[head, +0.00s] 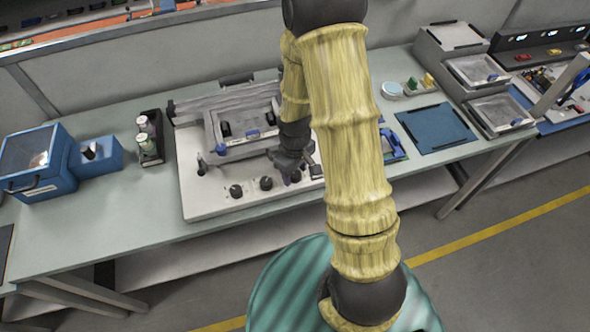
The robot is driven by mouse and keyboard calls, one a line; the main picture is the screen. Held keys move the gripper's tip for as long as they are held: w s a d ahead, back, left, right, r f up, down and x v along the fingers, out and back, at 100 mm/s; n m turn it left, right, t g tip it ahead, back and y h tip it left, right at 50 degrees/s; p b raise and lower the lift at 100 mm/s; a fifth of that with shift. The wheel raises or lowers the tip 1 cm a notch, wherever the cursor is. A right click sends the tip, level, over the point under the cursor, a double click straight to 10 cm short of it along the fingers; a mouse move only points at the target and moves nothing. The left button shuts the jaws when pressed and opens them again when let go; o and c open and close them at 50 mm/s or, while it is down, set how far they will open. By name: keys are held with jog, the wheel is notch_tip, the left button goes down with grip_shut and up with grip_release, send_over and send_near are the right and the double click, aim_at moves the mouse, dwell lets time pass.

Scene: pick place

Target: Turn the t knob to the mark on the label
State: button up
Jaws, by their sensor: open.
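A white panel (205,207) lies on the bench with a row of dark knobs along its front edge. One black knob (236,191) stands at the left of the row and a second black knob (266,183) to its right. I cannot tell from their shape which is the t knob, and the label's mark is too small to read. My gripper (292,178) is open and low over the panel, just right of the second knob. It covers part of the row, and I cannot tell whether it surrounds or touches a knob.
A grey framed tray (221,151) sits behind the knobs. A blue box (28,160), a smaller blue box (103,158) and a dark bottle holder (150,151) stand left. A blue mat (437,130) and grey bins (500,114) are right. My arm hides the panel's right part.

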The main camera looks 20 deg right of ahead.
jog(key=c, duration=1)
jog(key=shift+m, duration=0.5)
jog(key=m, duration=0.3)
jog(key=shift+m, duration=2.4)
jog(key=o, duration=1)
